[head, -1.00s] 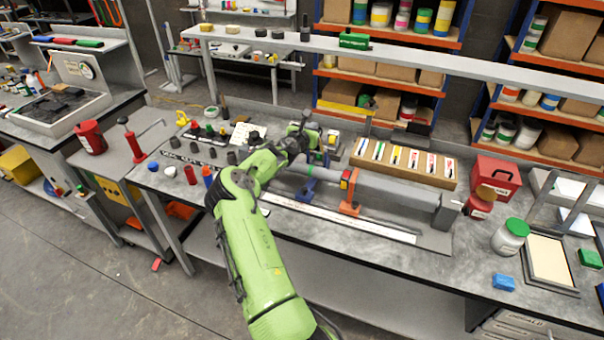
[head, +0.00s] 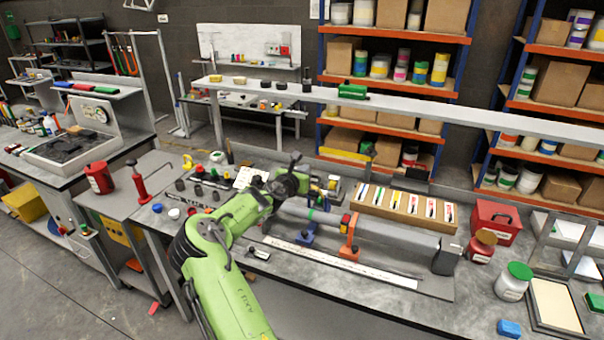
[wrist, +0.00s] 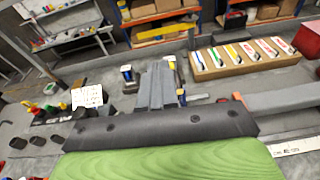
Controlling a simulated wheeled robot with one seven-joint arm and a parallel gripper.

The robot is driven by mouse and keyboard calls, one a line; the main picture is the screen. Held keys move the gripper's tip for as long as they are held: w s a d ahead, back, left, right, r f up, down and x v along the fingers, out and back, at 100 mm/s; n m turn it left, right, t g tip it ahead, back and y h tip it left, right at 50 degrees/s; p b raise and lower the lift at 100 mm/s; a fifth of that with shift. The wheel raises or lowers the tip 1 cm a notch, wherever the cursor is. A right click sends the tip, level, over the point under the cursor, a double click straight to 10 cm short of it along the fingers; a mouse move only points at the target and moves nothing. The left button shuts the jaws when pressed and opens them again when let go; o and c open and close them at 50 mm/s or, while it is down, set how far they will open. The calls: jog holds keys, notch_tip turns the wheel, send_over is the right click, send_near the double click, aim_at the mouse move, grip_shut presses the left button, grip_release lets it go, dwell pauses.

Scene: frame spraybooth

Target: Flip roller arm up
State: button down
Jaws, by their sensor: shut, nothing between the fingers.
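My gripper (head: 297,168) is at the back of the main bench, just left of the long grey tube fixture (head: 395,232). In the wrist view my gripper (wrist: 165,72) has its grey fingers together with nothing between them, in front of the dark palm. I cannot pick out the roller arm with certainty; small parts near my fingers are partly hidden by my wrist.
A wooden rack of coloured cards (head: 403,207) stands behind the fixture. A raised grey rail (head: 440,108) crosses behind the bench. A red box (head: 495,220) and a green-lidded jar (head: 513,281) stand at the right. A red tool (head: 150,183) stands at the left.

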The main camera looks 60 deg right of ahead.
jog(key=a+r, duration=0.2)
jog(key=shift+w+a+r, duration=0.1)
jog(key=shift+r, duration=0.25)
jog(key=shift+a, duration=0.1)
